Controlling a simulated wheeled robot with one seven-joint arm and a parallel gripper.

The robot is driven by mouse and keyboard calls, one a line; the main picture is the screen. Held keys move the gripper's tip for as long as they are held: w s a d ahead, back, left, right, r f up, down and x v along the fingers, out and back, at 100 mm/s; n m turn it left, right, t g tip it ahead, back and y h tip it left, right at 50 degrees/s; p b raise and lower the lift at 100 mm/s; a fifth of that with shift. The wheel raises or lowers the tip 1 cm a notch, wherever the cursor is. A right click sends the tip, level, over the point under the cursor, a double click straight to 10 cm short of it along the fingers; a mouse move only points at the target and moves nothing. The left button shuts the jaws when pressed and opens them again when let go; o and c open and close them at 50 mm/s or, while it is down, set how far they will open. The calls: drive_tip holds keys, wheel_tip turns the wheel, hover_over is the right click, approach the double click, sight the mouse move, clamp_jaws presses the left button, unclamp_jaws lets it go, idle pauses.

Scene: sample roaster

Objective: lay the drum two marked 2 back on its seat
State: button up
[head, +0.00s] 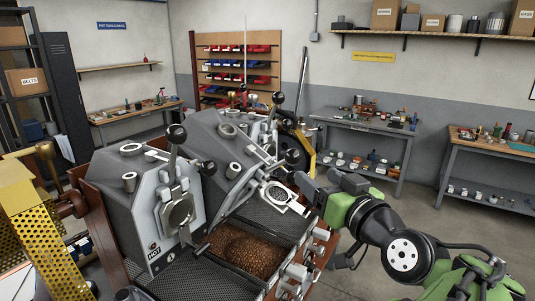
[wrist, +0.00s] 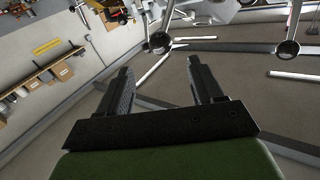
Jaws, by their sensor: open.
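The roaster has two grey drum housings side by side. The left one (head: 135,205) stands upright, with a round door on its front and a "HOT" label. The right one (head: 222,150) sits tilted, out of line with the left one, and its pale round front piece (head: 278,195) lies at a slant. I take it for drum two, but no number 2 is readable. Its seat is hidden. My gripper (head: 314,186) is just right of that front piece, apart from it as far as I can tell. In the wrist view my gripper (wrist: 163,85) is open with nothing between its fingers.
A tray of brown beans (head: 248,252) lies in front of the housings. Black-knobbed levers (head: 177,135) rise from the roaster; ball-ended levers also show in the wrist view (wrist: 160,42). A yellow perforated guard (head: 45,230) stands at left. Workbenches (head: 370,122) line the back, with open floor before them.

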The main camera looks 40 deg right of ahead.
sight(289, 153)
drive_tip(key=p+x, duration=0.4)
drive_tip(key=x, duration=0.9)
drive_tip(key=shift+r, duration=0.1)
clamp_jaws()
